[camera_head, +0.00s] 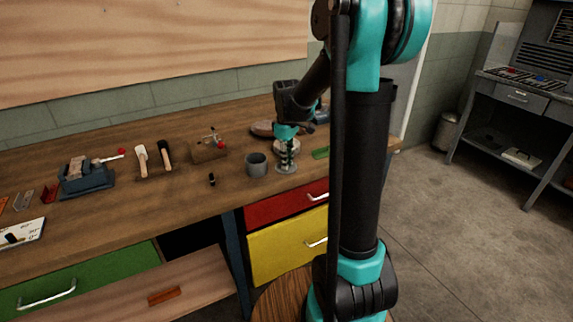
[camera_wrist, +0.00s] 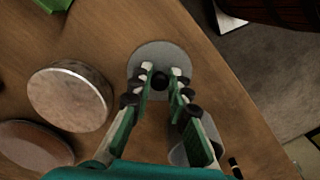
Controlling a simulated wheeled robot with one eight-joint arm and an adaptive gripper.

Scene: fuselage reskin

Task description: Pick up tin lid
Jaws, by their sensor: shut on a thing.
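The tin lid is a flat grey disc (camera_wrist: 146,55) with a dark round knob in the middle. It also shows in the head view (camera_head: 287,169), low at the workbench top near the front edge. My gripper (camera_wrist: 161,74) has its green fingers on either side of the knob and is shut on it. In the head view my gripper (camera_head: 287,161) points straight down at the lid. The fingers hide part of the lid, and I cannot tell whether it is clear of the bench. A round tin (camera_wrist: 70,97) stands to the left in the wrist view.
A grey cup (camera_head: 256,166) stands just left of the lid. A brown round object (camera_head: 262,129) lies behind. A green piece (camera_head: 321,153) is to the right. A wooden block (camera_head: 208,151) and two handled tools stand further left. Red (camera_head: 286,206) and yellow drawers are below.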

